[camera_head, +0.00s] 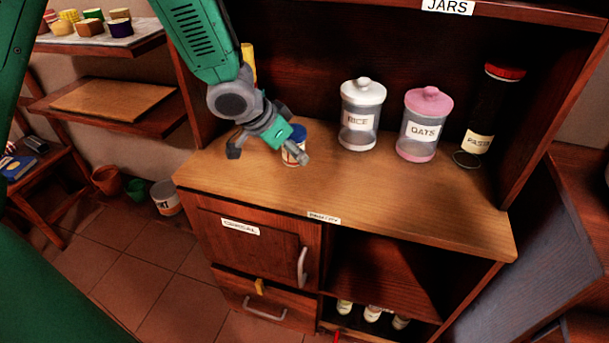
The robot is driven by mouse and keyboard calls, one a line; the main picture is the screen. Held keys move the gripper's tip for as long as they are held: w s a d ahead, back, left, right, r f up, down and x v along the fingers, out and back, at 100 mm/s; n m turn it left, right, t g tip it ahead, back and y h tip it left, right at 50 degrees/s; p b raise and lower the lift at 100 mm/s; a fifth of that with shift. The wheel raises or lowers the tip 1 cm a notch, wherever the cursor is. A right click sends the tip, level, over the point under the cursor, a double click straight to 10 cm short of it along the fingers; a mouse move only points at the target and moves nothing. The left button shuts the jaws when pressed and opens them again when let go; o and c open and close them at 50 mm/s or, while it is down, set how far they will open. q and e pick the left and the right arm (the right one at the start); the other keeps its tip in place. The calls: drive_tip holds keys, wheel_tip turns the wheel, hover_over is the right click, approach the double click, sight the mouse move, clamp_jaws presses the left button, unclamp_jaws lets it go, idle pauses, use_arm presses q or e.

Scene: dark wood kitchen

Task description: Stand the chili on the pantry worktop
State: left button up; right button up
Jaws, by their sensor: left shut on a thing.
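My left gripper (270,155) reaches down over the left part of the pantry worktop (400,190). It is shut on a small pale jar with a blue lid (291,158), which I take for the chili; its label is too small to read. The jar looks about upright and is partly hidden by the fingers. It is at or just above the worktop surface; I cannot tell whether it touches. My right gripper is not in view.
A RICE jar (361,117), a pink-lidded OATS jar (422,130) and a tall PASTA jar (484,120) stand at the back right of the worktop. A yellow thing (248,62) is partly hidden behind my arm. The worktop's front is clear. Small jars (372,313) sit on the low shelf.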

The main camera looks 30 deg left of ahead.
sight(295, 173)
use_arm(q)
drive_tip(key=shift+a+f, duration=0.4)
drive_tip(key=shift+f, duration=0.45)
drive_tip(key=f+b, duration=0.2)
drive_tip(key=f, duration=0.1)
drive_tip(key=shift+a+f, duration=0.25)
drive_tip(key=shift+a, duration=0.15)
drive_tip(key=shift+d+r, duration=0.25)
drive_tip(key=shift+d, duration=0.3)
clamp_jaws()
drive_tip(key=shift+d+f, duration=0.1)
drive_tip(key=o, duration=1)
unclamp_jaws()
drive_tip(key=shift+f, duration=0.1)
drive_tip(key=o, duration=0.4)
drive_tip(key=shift+a+f, duration=0.1)
drive_tip(key=shift+a, duration=0.4)
drive_tip(key=shift+r, duration=0.2)
drive_tip(key=p+v, duration=0.4)
drive_tip(key=v, duration=0.8)
drive_tip(key=shift+s+d+p, duration=0.15)
drive_tip(key=shift+p, duration=0.2)
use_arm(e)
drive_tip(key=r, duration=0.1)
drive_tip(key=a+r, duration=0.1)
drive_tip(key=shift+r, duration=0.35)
use_arm(q)
drive_tip(key=shift+d, duration=0.2)
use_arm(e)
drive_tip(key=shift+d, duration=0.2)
